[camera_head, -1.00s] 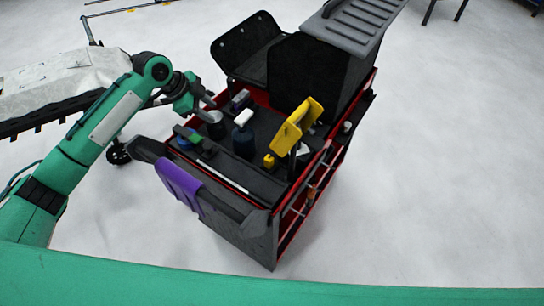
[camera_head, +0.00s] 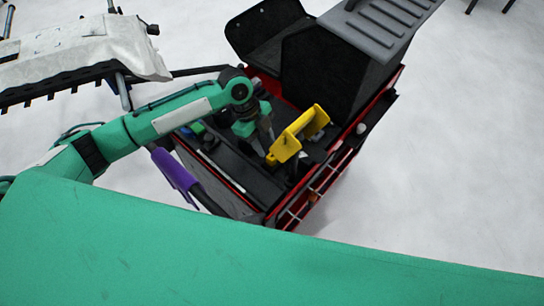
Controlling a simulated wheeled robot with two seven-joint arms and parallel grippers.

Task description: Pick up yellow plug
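A small yellow plug (camera_head: 271,159) sits in the top tray of the dark cart, just left of a larger yellow piece (camera_head: 286,147). It is small and partly hard to make out. My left gripper (camera_head: 264,146) points down over the tray, just above and left of the plug. Its two grey fingers look spread apart, with nothing seen between them. My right gripper is not in view.
The black and red cart (camera_head: 236,182) has a raised dark bin and grey lid (camera_head: 385,25) at the back right. A purple piece (camera_head: 174,172) hangs on its front left handle. A white-covered rack (camera_head: 85,45) stands at left. Pale floor is clear at right.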

